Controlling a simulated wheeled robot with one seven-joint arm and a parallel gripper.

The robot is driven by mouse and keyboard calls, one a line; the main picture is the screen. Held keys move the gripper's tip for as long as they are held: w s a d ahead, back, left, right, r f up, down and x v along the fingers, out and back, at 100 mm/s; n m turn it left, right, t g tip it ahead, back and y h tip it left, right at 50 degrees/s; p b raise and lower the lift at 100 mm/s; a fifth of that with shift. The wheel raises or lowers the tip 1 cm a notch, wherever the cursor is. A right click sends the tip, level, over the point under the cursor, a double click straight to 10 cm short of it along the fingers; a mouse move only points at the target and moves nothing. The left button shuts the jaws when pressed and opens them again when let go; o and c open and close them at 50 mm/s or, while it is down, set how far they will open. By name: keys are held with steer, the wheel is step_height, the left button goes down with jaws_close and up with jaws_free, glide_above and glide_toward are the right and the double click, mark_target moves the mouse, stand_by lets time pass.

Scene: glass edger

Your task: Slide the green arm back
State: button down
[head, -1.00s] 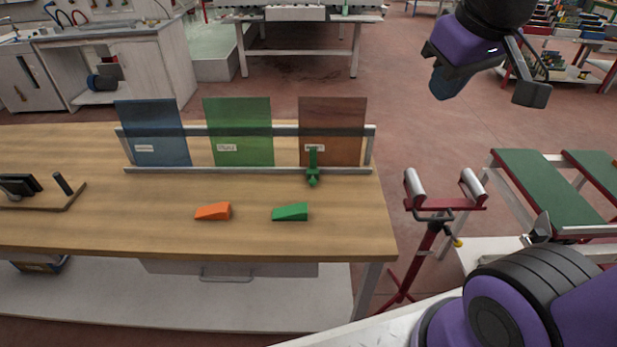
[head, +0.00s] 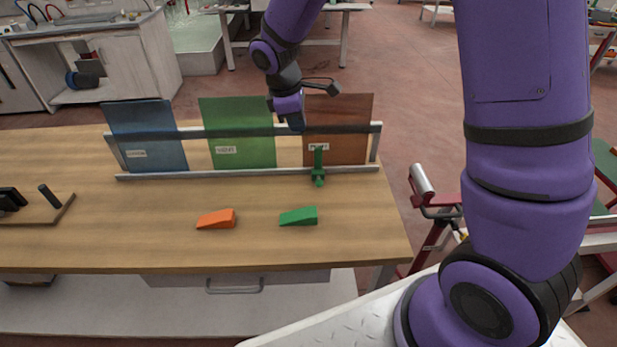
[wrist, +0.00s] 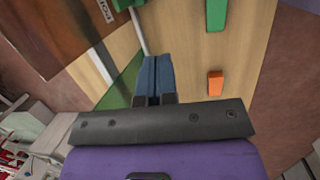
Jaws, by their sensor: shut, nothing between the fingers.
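The green arm (head: 318,168) stands upright at the lower rail (head: 230,173), in front of the brown panel (head: 352,135). A small green piece at the top edge of the wrist view (wrist: 126,4) looks like part of it. My gripper (head: 296,122) is shut and empty. It points down near the gap between the green panel (head: 240,145) and the brown panel, to the left of the green arm and higher than it. In the wrist view its blue fingers (wrist: 155,80) are together. I see no contact with the green arm.
A blue panel (head: 150,140) stands at the left of the rack. An orange wedge (head: 216,219) and a green wedge (head: 299,216) lie on the wooden table (head: 130,235) in front. A roller stand (head: 422,180) is to the right. The table front is mostly clear.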

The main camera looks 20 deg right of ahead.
steer(key=f+n, duration=0.1)
steer(key=f, duration=0.5)
steer(key=w+f+n, duration=0.1)
steer(key=f, duration=0.5)
steer(key=f+n, duration=0.1)
steer(key=f, duration=0.6)
steer(key=shift+w+a+f+g+h, duration=0.1)
steer(key=shift+w+a+g+h, duration=0.2)
steer(key=shift+w+g, duration=0.1)
steer(key=shift+s+d+f, duration=0.1)
steer(key=shift+d+f, duration=0.05)
steer(key=shift+d, duration=0.45)
steer(key=shift+d+f, duration=0.1)
steer(key=shift+d, duration=0.5)
steer(key=shift+s+d+f, duration=0.1)
steer(key=shift+d+f, duration=0.1)
steer(key=shift+d, duration=0.6)
steer(key=shift+d, duration=0.1)
steer(key=s+d, duration=0.1)
steer(key=d, duration=0.4)
steer(key=s+d, duration=0.2)
steer(key=d, duration=0.4)
steer(key=s+d, duration=0.2)
steer(key=d, duration=0.3)
steer(key=shift+s+d, duration=0.25)
steer(key=shift+d, duration=0.15)
